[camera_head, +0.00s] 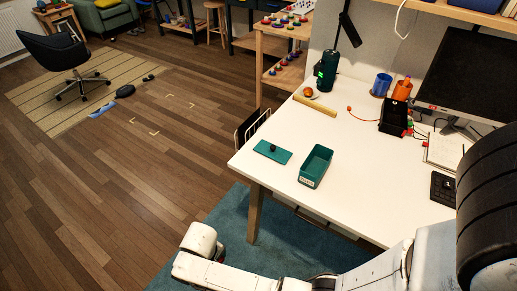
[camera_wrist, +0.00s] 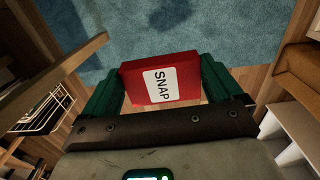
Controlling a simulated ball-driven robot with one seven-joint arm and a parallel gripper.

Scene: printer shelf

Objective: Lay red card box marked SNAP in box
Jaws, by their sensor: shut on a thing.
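The red card box marked SNAP (camera_wrist: 186,72) shows in the wrist view, held between the two green fingers of my gripper (camera_wrist: 162,82). My gripper is shut on it, above the blue rug. The card box does not show in the head view. A green open box (camera_head: 316,165) with a small label on its front stands on the white desk near its front left edge. It looks empty. My arm is low in front of the desk in the head view, and my fingertips are not visible there.
The white desk (camera_head: 345,130) holds a green mat or lid (camera_head: 272,151) left of the box, a wooden bar (camera_head: 315,106), a green cylinder (camera_head: 327,70), a blue cup (camera_head: 381,84) and a black monitor (camera_head: 478,75). A wire rack (camera_wrist: 48,105) hangs at the desk's left side.

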